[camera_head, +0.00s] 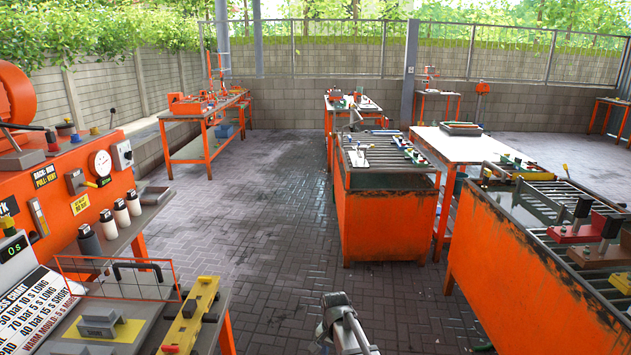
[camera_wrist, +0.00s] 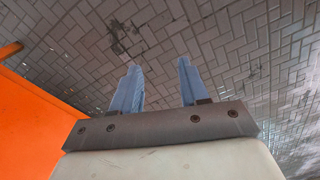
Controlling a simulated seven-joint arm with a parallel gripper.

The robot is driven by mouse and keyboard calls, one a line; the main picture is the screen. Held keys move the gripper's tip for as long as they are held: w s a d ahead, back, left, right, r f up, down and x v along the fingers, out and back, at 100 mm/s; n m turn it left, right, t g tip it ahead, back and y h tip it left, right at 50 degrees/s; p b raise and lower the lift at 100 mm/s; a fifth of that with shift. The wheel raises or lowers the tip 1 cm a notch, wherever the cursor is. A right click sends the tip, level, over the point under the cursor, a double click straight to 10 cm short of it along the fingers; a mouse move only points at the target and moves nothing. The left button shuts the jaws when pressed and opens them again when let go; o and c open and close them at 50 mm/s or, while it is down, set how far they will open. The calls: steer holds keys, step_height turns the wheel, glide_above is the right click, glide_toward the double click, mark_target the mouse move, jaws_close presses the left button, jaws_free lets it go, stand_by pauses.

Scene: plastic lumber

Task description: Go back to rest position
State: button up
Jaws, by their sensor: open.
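My gripper (camera_wrist: 160,86) shows in the wrist view with its two blue-grey fingers apart and nothing between them. It points over the grey herringbone paving (camera_wrist: 240,60). An orange surface (camera_wrist: 35,125) stands to the left of it in that view. In the head view, part of my arm (camera_head: 345,325) shows at the bottom centre, above the bare floor. The fingers cannot be made out in the head view.
An orange machine (camera_head: 75,185) and a bench with a yellow block (camera_head: 190,315) stand at left. An orange tank (camera_head: 385,220) stands at centre, and a larger tank (camera_head: 530,275) at right. The paved aisle (camera_head: 265,210) between left and centre is clear.

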steer(key=s+d+f+n, duration=0.5)
steer(key=s+d+n, duration=0.1)
steer(key=s+d, duration=0.7)
steer(key=s+f+g, duration=0.2)
steer(key=s+f, duration=0.5)
steer(key=s, duration=0.3)
steer(key=s+f+g, duration=0.2)
steer(key=s+f, duration=0.5)
steer(key=s, duration=0.3)
steer(key=s+a+f+g, duration=0.1)
steer(key=s+f+g, duration=0.1)
steer(key=s+f, duration=0.5)
steer(key=s, duration=0.3)
steer(key=shift+g, duration=0.4)
